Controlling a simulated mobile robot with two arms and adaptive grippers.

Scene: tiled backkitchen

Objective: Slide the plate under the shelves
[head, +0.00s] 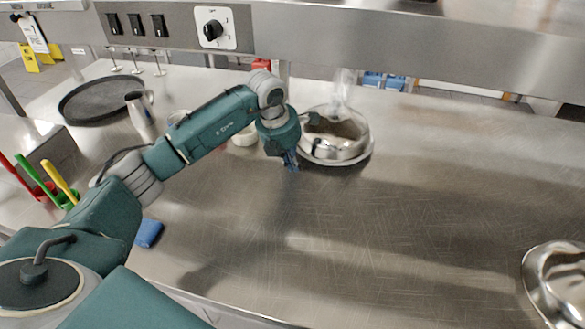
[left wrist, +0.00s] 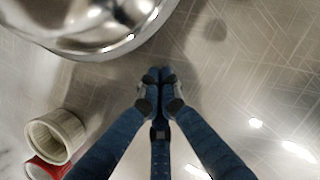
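A shiny round metal plate (head: 362,154) with a raised rim, holding or reflecting something dark and silvery, lies on the steel counter near the front edge of the shelf. In the left wrist view the curved metal side of a round thing (left wrist: 95,45), seemingly this plate, fills the upper left. My left gripper (head: 292,165) is just left of the plate in the head view, pointing down. My right gripper is not in view.
A steel shelf front (head: 400,48) with switches and a knob spans the back. A white cup (left wrist: 55,137) stands near the gripper. A black round tray (head: 95,98) and metal jug (head: 140,115) are at left; another shiny metal dish (head: 560,285) is at right. The middle counter is clear.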

